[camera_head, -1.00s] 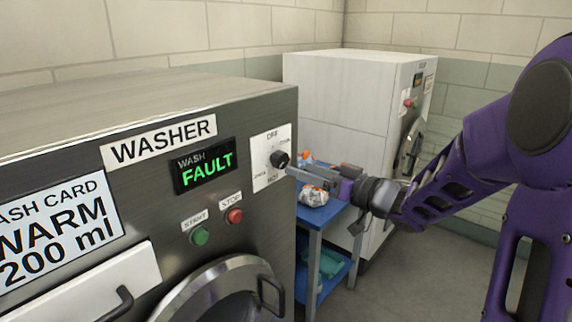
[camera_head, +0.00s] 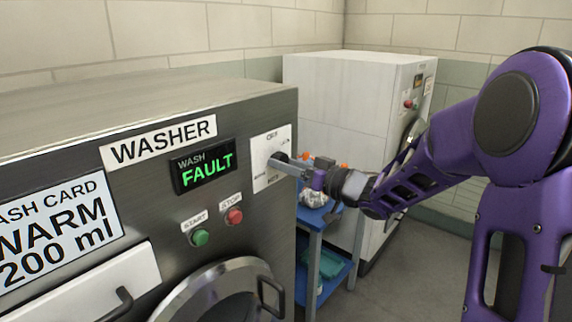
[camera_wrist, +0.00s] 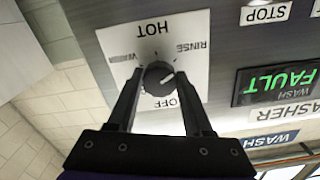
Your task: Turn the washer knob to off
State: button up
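The washer (camera_head: 240,110) has a white dial plate (camera_head: 258,146) at its right front edge. In the wrist view the round dark knob (camera_wrist: 158,78) sits on the dial plate (camera_wrist: 150,45), with HOT above, RINSE to the upper right and OFF below it. A pale mark on the knob lies at its right side. My gripper (camera_wrist: 158,80) has one finger on each side of the knob, with narrow gaps showing; I cannot tell if either finger touches it. In the head view my gripper (camera_head: 280,162) reaches the plate and mostly hides the knob.
The washer display (camera_head: 205,166) reads WASH FAULT. A green START button (camera_head: 200,237) and red STOP button (camera_head: 235,216) sit below. A blue cart (camera_head: 312,225) with items stands right of the washer, beneath my gripper. A white machine (camera_head: 340,105) stands behind.

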grip_shut()
